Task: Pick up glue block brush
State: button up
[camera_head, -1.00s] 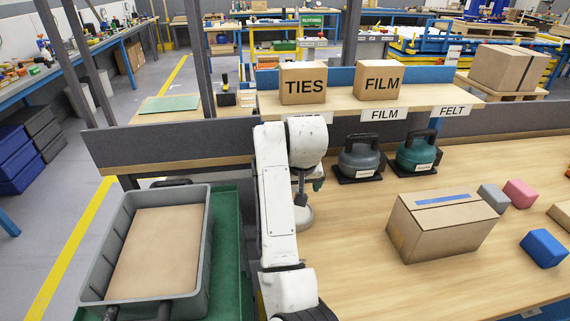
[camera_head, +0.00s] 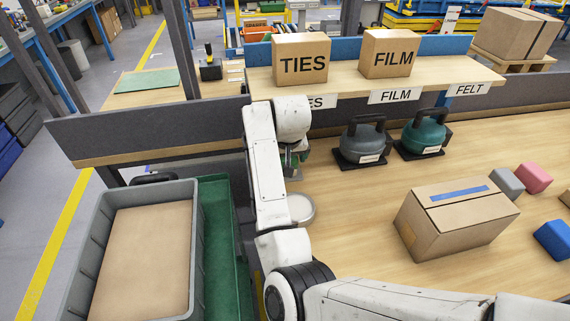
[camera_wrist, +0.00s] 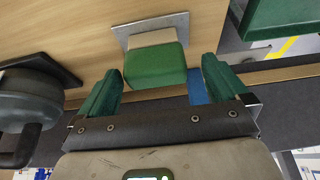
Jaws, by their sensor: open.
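A green block with a pale underside, which looks like the glue block brush (camera_wrist: 154,66), sits on a small grey plate (camera_wrist: 123,29) on the wooden bench. My gripper (camera_wrist: 163,67) is open, with green-padded fingers on either side of the block's near end. Gaps show between the block and both fingers. In the head view my gripper (camera_head: 292,160) hangs at the bench's left part, and the arm hides most of the block there.
Two kettle-shaped tools, one grey (camera_head: 364,140) and one teal (camera_head: 424,134), stand right of the gripper. A cardboard box (camera_head: 455,217) is further right. A grey tote (camera_head: 75,255) stands left, beside a green tray (camera_head: 222,235). A shelf (camera_head: 350,88) with boxes rises behind.

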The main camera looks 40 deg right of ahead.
jog(key=shift+s+p+x, duration=0.15)
jog(key=shift+x, duration=1.1)
jog(key=shift+s+p+x, duration=0.1)
jog(key=shift+p+x, duration=0.05)
jog(key=shift+x, duration=1.1)
jog(key=shift+d, duration=0.15)
jog(key=c, duration=1)
jog(key=shift+o, duration=0.2)
jog(key=shift+r, duration=0.4)
jog(key=w+a+b, duration=0.1)
jog(key=w+a, duration=0.2)
jog(key=a, duration=0.5)
jog(key=w+a+b, duration=0.2)
jog(key=w+a, duration=0.1)
jog(key=a, duration=0.5)
jog(key=shift+w+a+r+b, duration=0.2)
jog(key=shift+a+r+b, duration=0.1)
jog(key=shift+a, duration=0.1)
